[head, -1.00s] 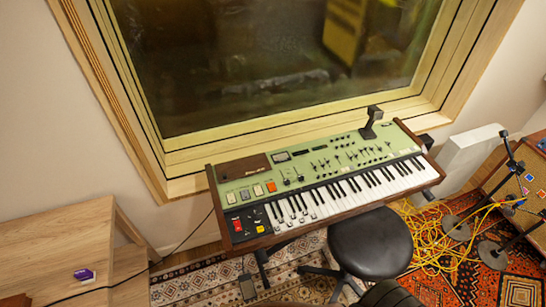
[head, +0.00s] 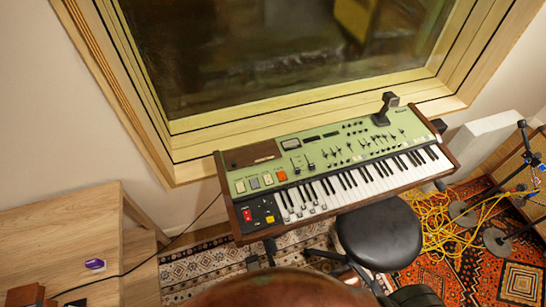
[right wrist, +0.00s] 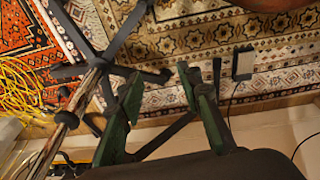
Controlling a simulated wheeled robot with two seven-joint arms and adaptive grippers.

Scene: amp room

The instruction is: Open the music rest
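A green keyboard (head: 340,160) with wooden end cheeks stands below the window in the head view. A brown panel (head: 252,153) lies flat at its back left; I cannot tell whether this is the music rest. No raised rest shows on the keyboard. My right gripper (right wrist: 160,75) is open and empty in the right wrist view, its green fingers apart above the patterned rug. The keyboard is not clearly seen in that view. My left gripper is not in view.
A round black stool (head: 380,235) stands against the keyboard's front. A black upright device (head: 384,108) sits at its back right. Yellow cables (head: 437,225) and stands lie to the right. A wooden desk (head: 62,240) is at the left. A pedal (right wrist: 243,63) lies on the rug.

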